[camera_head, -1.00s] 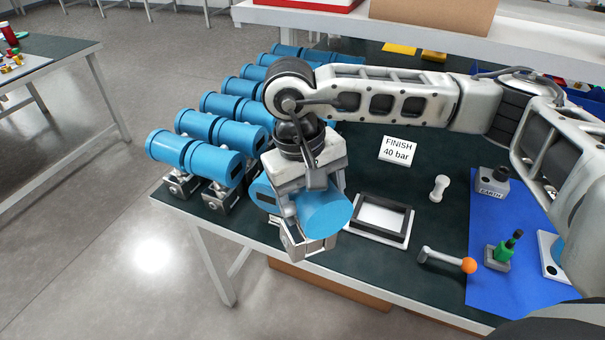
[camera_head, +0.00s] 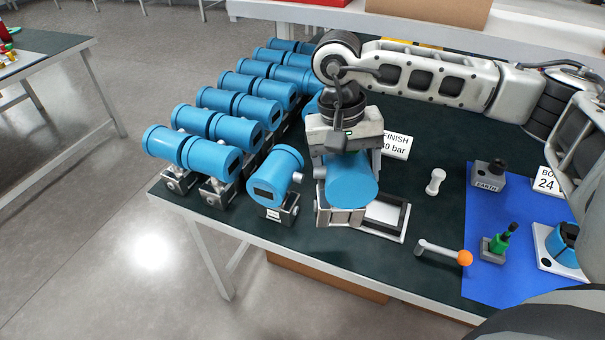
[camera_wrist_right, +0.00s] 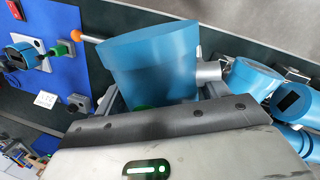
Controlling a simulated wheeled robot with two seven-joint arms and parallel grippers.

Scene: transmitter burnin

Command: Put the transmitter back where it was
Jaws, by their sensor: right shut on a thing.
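My right gripper (camera_head: 347,168) is shut on a blue cylindrical transmitter (camera_head: 351,184) with a metal base. The held transmitter is upright and overlaps the left side of a white plate with a black frame (camera_head: 396,222); I cannot tell whether its base touches anything. The right wrist view shows its blue housing (camera_wrist_right: 150,62) large between the fingers. Another blue transmitter (camera_head: 272,172) stands just left of it at the table's front. More blue transmitters (camera_head: 212,158) stand in rows on the left, some hidden behind my arm. My left gripper is not in view.
A "FINISH 40 bar" sign (camera_head: 396,146) stands behind the plate. On the right are a white peg (camera_head: 435,181), an orange-knobbed lever (camera_head: 442,251), and a blue mat (camera_head: 480,285) with an EARTH block (camera_head: 489,176) and a green-topped part (camera_head: 499,242). Dark table (camera_head: 420,205) is bare around the peg.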

